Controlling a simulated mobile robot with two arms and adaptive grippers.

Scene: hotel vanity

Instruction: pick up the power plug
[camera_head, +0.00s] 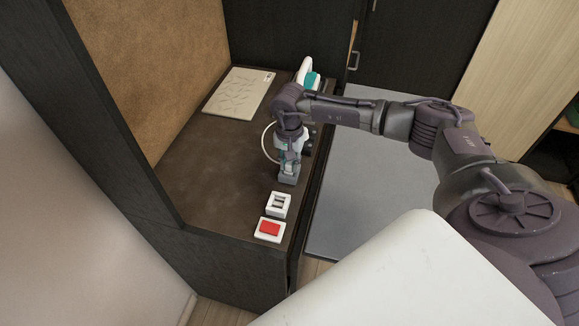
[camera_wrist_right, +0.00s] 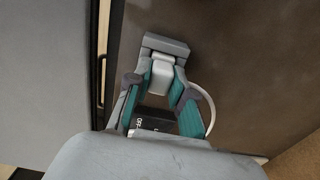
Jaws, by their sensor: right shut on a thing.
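My right gripper (camera_head: 288,163) points down over the dark vanity top. In the right wrist view its teal-padded fingers (camera_wrist_right: 166,92) are closed on the sides of the light grey power plug (camera_wrist_right: 160,76). A darker grey block (camera_wrist_right: 165,46) sits at the plug's far end; in the head view the grey block (camera_head: 287,179) shows just below the fingers. I cannot tell whether it rests on the top. A white cord (camera_wrist_right: 208,108) curves beside the fingers. My left gripper is out of view.
A white box with a dark switch (camera_head: 279,204) and a white box with a red top (camera_head: 270,230) sit close in front of the gripper. A beige patterned board (camera_head: 239,92) lies at the back. A white-and-teal object (camera_head: 304,72) stands behind my arm. The left of the top is clear.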

